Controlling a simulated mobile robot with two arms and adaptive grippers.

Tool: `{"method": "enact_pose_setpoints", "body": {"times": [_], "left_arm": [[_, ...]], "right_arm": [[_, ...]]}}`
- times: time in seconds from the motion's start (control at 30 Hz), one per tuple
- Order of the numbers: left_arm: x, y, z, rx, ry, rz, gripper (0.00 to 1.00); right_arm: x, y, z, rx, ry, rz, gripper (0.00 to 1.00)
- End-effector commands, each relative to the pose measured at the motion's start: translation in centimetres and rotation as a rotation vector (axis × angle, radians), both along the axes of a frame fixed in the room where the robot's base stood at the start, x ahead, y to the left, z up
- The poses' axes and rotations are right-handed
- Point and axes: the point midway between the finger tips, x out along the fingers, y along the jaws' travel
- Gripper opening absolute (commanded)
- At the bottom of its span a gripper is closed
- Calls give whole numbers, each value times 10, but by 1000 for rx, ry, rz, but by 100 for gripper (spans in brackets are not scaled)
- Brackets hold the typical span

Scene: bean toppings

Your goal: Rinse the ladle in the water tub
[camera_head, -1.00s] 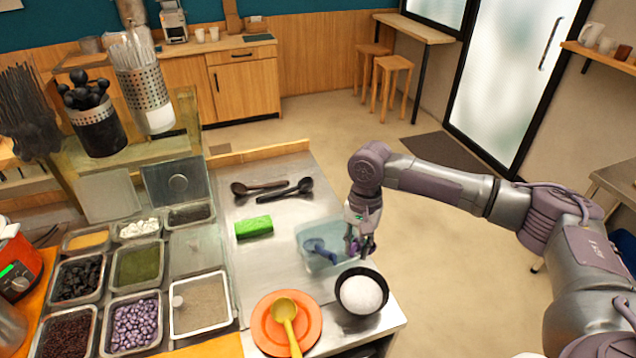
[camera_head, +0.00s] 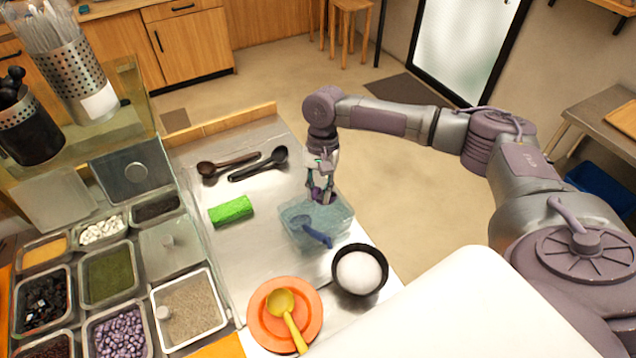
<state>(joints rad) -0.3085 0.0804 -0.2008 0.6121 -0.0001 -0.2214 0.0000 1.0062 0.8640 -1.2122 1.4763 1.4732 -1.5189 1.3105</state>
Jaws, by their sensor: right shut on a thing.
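A translucent blue water tub (camera_head: 340,228) stands near the right edge of the steel counter. A blue ladle (camera_head: 316,236) shows in the tub, slanting down to the right. My right gripper (camera_head: 320,197) points down over the tub's back part, shut on the blue ladle. The exact grip point is too small to make out. My left gripper is not in view.
A black bowl (camera_head: 338,280) with white contents stands just in front of the tub. An orange plate (camera_head: 259,325) holds a yellow ladle (camera_head: 288,317). A green sponge (camera_head: 231,211) and two dark ladles (camera_head: 258,165) lie left of and behind the tub. Topping trays (camera_head: 110,275) fill the left.

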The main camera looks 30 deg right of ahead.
Motion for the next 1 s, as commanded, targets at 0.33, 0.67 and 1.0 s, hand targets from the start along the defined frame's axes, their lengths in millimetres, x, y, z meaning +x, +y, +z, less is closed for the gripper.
{"method": "enact_pose_setpoints", "body": {"times": [0.33,0.67,1.0], "left_arm": [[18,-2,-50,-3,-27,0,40],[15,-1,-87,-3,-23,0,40],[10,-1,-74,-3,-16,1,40]], "right_arm": [[3,-3,-49,26,26,0,0],[-3,2,-81,-24,-21,4,0],[-11,10,-90,-98,-101,0,0]]}}
